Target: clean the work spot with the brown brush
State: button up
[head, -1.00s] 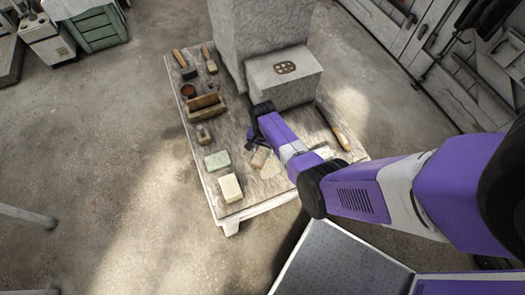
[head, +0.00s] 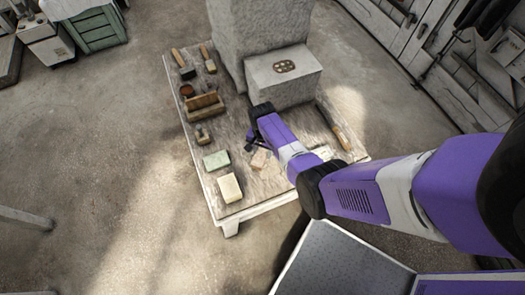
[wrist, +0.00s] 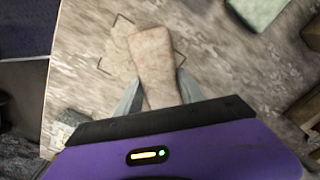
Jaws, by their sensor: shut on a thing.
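My gripper (wrist: 155,95) is shut on a tan, oblong block that I take for the brown brush (wrist: 153,58). The block lies between the two grey fingers and reaches forward beyond them. Its bristles are not visible. It also shows in the head view (head: 260,158), low over the table or touching it; I cannot tell which. The work spot (wrist: 117,48) is a pale patch within dark corner marks on the tabletop. The brush covers its right part in the wrist view. In the head view, my arm hides much of the gripper.
The worn table (head: 232,150) carries a large stone block (head: 262,30) and a lower block (head: 284,78) at the back. A green block (head: 216,160), a cream block (head: 230,188) and a wooden box (head: 203,106) stand left. A long-handled tool (head: 333,125) lies right.

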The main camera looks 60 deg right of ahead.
jog(key=shift+d, duration=0.1)
jog(key=shift+w+d+b, duration=0.2)
jog(key=shift+d+b, duration=0.3)
jog(key=shift+d, duration=0.45)
jog(key=shift+s+a+r+p, duration=0.1)
jog(key=shift+a+r+p, duration=0.1)
jog(key=shift+a+p, duration=0.45)
jog(key=shift+s+a+f+p, duration=0.15)
jog(key=shift+a+p, duration=0.15)
jog(key=shift+a, duration=0.45)
jog(key=shift+s+a+r+p, duration=0.15)
jog(key=shift+a+p, duration=0.15)
jog(key=shift+a, duration=0.45)
jog(key=shift+f, duration=0.2)
